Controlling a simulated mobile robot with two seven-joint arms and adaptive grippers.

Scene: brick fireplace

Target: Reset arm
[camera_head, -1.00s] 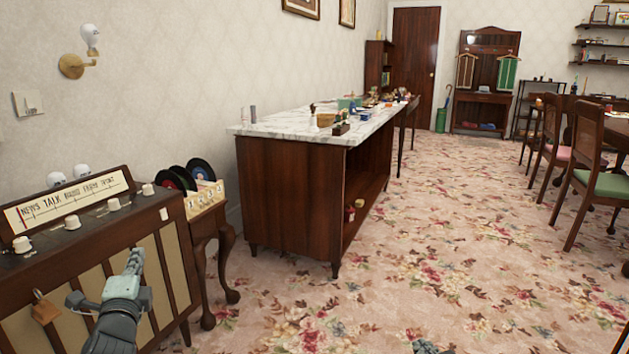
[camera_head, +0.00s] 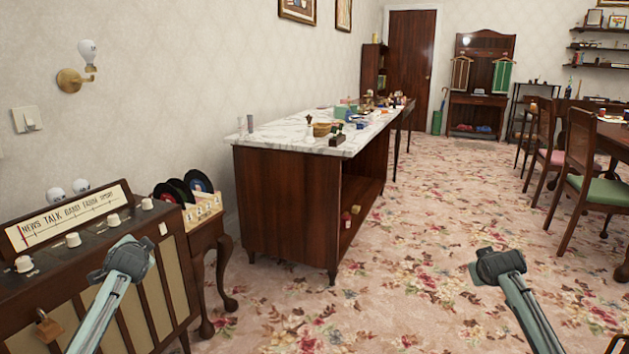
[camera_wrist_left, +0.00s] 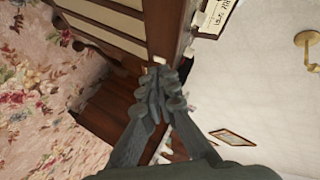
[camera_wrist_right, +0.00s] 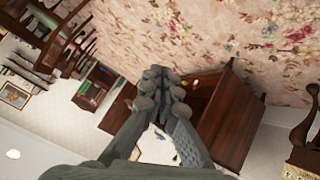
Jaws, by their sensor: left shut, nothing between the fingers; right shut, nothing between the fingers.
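My left arm (camera_head: 125,258) rises in front of the large wooden radio (camera_head: 75,255) at the left of the head view. My left gripper (camera_wrist_left: 160,75) is shut and empty in the left wrist view, with the radio's front beyond it. My right arm (camera_head: 498,265) stands over the flowered carpet at the lower right of the head view. My right gripper (camera_wrist_right: 157,75) is shut and empty in the right wrist view. Fingertips are hard to make out in the head view.
A dark wooden counter with a marble top (camera_head: 285,137) stands mid-room with small items on it. A record rack (camera_head: 205,210) sits beside the radio. Chairs (camera_head: 578,170) are at the right. The carpet (camera_head: 410,270) between is open.

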